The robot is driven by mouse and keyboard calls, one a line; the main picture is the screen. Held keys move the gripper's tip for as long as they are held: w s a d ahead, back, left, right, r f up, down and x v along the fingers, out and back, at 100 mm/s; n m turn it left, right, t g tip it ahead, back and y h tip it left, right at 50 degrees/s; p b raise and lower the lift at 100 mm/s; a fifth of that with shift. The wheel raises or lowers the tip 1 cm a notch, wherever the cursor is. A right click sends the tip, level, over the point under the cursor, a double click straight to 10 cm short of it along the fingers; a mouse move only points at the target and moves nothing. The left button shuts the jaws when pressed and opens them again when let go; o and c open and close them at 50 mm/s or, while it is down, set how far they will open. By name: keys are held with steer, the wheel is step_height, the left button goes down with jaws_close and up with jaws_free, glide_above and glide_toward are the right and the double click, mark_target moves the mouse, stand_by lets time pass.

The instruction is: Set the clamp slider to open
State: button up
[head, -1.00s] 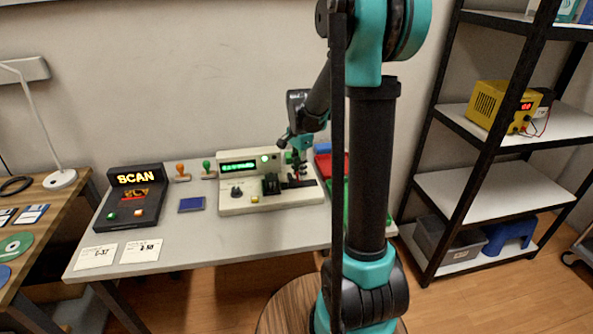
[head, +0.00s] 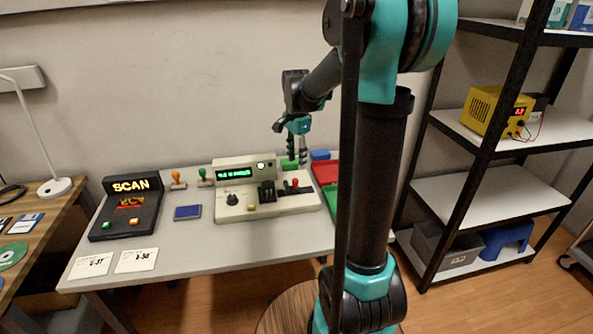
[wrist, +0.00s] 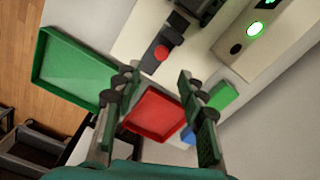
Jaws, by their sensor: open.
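The clamp slider has a red knob (head: 295,183) on a dark track at the right of the cream console (head: 240,209). In the wrist view the red knob (wrist: 162,53) sits on its dark track, above and beyond my fingertips. My gripper (head: 297,157) is raised behind and above the slider, apart from it. In the wrist view my gripper (wrist: 160,80) has its two fingers spread, with nothing held between them. The slider's markings are too small to read.
A red tray (wrist: 156,113) and a green tray (wrist: 75,65) lie beside the console. A green block (wrist: 223,95) and a blue block (wrist: 188,135) are near my right finger. The scan box (head: 128,207) stands left. A shelf (head: 465,190) stands right.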

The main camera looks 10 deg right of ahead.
steer(key=shift+r, duration=2.2)
steer(key=s+f+n+t, duration=0.1)
steer(key=s+f+n, duration=0.3)
steer(key=s, duration=0.3)
steer(key=s+d+f+n+t, duration=0.1)
steer(key=s+f+n, duration=0.4)
steer(key=s+f, duration=0.1)
steer(key=s+f+n+t, duration=0.2)
steer(key=s+f+n, duration=0.2)
steer(key=s, duration=0.5)
steer(key=shift+d+f+n, duration=0.2)
steer(key=shift+f+n, duration=0.1)
steer(key=shift+f, duration=0.4)
